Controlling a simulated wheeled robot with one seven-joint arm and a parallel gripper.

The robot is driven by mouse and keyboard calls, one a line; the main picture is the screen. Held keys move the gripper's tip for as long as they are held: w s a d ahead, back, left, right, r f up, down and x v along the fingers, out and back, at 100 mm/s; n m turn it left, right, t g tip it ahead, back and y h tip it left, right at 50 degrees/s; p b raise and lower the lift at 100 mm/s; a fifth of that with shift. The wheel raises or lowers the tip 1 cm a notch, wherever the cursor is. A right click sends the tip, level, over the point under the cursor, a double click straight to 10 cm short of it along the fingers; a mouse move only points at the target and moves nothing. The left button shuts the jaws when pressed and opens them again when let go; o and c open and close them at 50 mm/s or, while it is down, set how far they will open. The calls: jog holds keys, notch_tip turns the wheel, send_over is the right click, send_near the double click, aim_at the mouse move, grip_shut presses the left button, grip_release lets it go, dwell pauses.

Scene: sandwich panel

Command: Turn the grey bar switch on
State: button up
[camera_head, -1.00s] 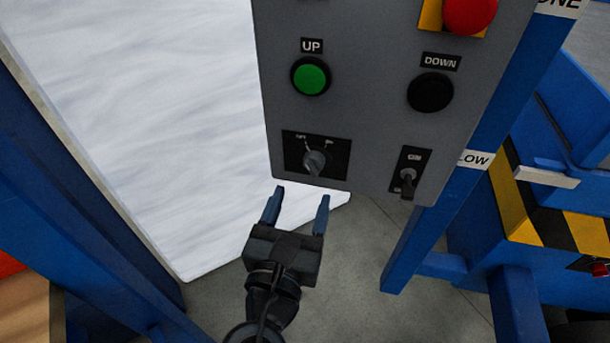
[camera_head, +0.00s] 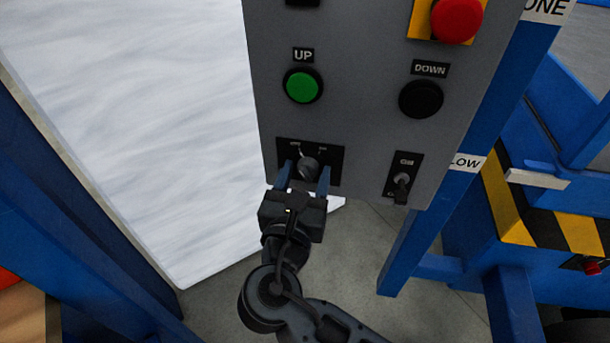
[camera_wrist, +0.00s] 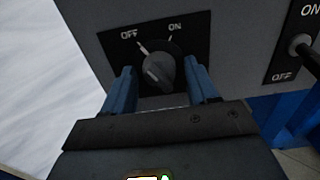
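The grey bar switch (camera_head: 308,167) is a round knob with a raised bar on a black plate (camera_head: 337,160) low on the grey panel. In the wrist view the knob (camera_wrist: 159,71) has OFF marked at its upper left and ON at its upper right. Its bar slants from upper left to lower right, its upper end towards OFF. My gripper (camera_head: 302,178) is open, its two blue fingers on either side of the knob. In the wrist view the open gripper (camera_wrist: 162,88) has a gap between each finger and the bar; I cannot tell whether the fingers touch the knob's rim.
A toggle switch (camera_head: 401,182) marked ON and OFF sits to the right. Above are a green UP button (camera_head: 302,86), a black DOWN button (camera_head: 421,98) and a red mushroom button (camera_head: 456,20). A blue post (camera_head: 424,217) stands right of the panel.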

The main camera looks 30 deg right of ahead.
jog(key=c, duration=0.9)
jog(key=shift+m, duration=0.3)
jog(key=m, duration=0.5)
jog(key=m+b, duration=0.2)
jog(key=m, duration=0.4)
jog(key=shift+m, duration=0.3)
jog(key=o, duration=1.1)
jog(key=shift+c, duration=0.2)
jog(key=shift+a, duration=0.1)
